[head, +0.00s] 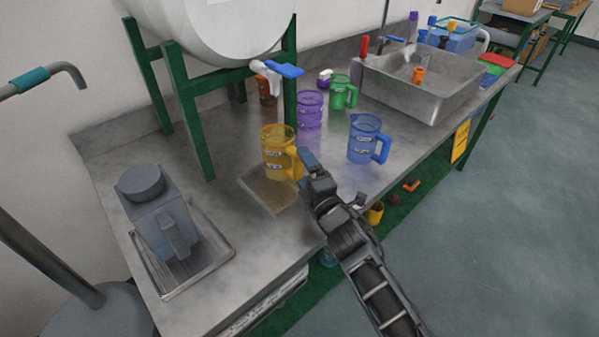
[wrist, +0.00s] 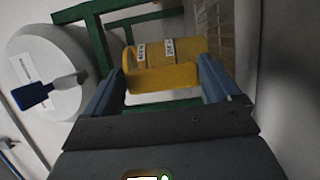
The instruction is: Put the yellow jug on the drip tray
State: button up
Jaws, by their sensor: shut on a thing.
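The yellow jug (head: 275,152) is upright over the back right part of the brown grated drip tray (head: 262,197). I cannot tell whether its base touches the tray. My gripper (head: 306,164) is shut on the jug at its handle side, to the right of its body. In the wrist view the jug (wrist: 182,75) is between the two fingers of my gripper (wrist: 160,88), and the grate (wrist: 213,25) shows beyond it at the upper right. The jug hides part of the tray in the head view.
A purple jug (head: 309,112), a green jug (head: 342,93) and a blue jug (head: 364,138) stand behind and to the right. The white tank's green frame (head: 196,130) rises at the left. A metal pan (head: 218,250) holding a grey device (head: 160,222) lies front left.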

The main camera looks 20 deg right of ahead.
jog(key=shift+r, duration=0.15)
jog(key=shift+f, duration=0.25)
jog(key=o, duration=0.9)
jog(key=shift+r, duration=0.15)
jog(key=shift+s+r, duration=0.1)
jog(key=shift+r, duration=0.05)
jog(key=s, duration=0.4)
jog(key=s+p, duration=0.1)
jog(key=s, duration=0.3)
jog(key=s+p, duration=0.1)
jog(key=s, duration=0.3)
jog(key=shift+f, duration=0.25)
